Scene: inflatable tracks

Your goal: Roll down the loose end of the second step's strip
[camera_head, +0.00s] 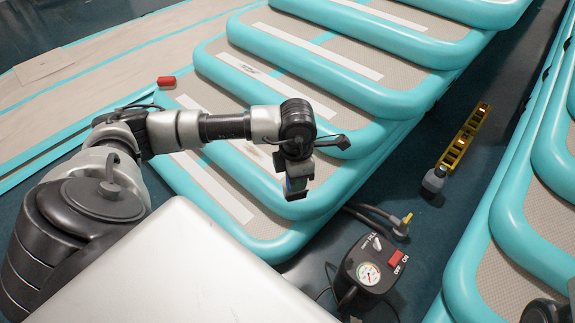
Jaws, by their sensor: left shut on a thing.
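The inflatable steps have teal rims and beige tops, each with a pale strip. The second step's strip (188,102) shows at its left end; my left arm crosses over it and hides much of the rest. Its loose end cannot be made out. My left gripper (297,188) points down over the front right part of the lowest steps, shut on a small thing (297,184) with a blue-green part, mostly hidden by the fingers. Whether that thing touches a step cannot be told. My right gripper is not in view.
The lowest step's strip (222,192) lies nearer me. A red block (166,82) lies at the left. A pump with a gauge (368,272) and a hose (375,215) sit on the floor. A yellow level-like tool (463,138) lies in the gap between the tracks.

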